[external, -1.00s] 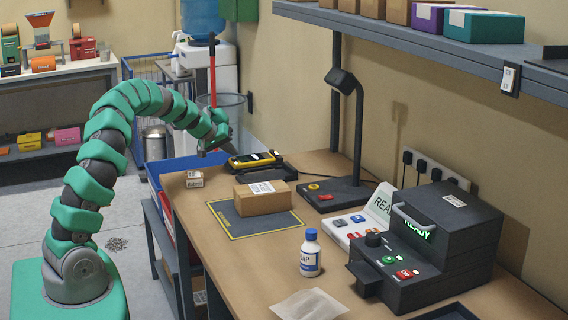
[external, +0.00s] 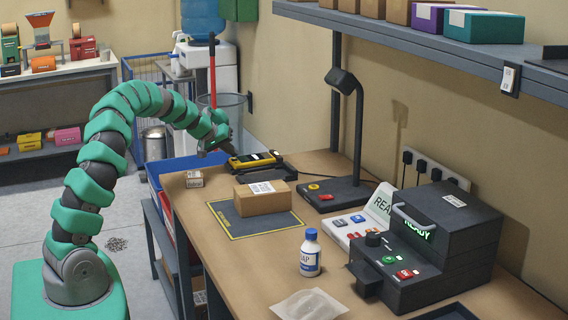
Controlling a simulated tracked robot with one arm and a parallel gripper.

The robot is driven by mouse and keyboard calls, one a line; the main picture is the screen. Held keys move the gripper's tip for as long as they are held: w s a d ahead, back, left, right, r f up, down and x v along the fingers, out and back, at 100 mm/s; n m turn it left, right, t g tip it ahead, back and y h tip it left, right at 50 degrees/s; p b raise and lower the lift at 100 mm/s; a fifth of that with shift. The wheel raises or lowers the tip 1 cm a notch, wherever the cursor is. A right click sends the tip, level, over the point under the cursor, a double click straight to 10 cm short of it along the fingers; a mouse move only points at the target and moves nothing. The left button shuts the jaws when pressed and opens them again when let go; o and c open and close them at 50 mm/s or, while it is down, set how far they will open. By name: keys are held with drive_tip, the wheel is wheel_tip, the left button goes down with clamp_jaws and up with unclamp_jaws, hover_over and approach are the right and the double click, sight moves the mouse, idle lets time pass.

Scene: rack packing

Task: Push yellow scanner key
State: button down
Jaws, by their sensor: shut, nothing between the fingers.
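A yellow and black handheld device (external: 249,161) lies in a dark cradle at the far end of the bench. My gripper (external: 233,151) is shut and empty, its tips close to the device's left end. I cannot tell whether they touch it. A black stand with an overhead scanner head (external: 341,80) stands to the right. Its base carries a round yellow key (external: 313,186) and a red key (external: 326,197). My gripper is well to the left of that yellow key and apart from it.
A cardboard box (external: 262,204) with a label sits on a dark mat (external: 226,214). A white bottle (external: 310,257) and a black machine (external: 440,262) stand nearer. A shelf (external: 400,37) overhangs the right side.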

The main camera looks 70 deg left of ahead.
sight(231, 160)
drive_tip(key=shift+r, duration=0.35)
wheel_tip(231, 160, up, 6)
drive_tip(key=p, duration=0.3)
idle(0.5)
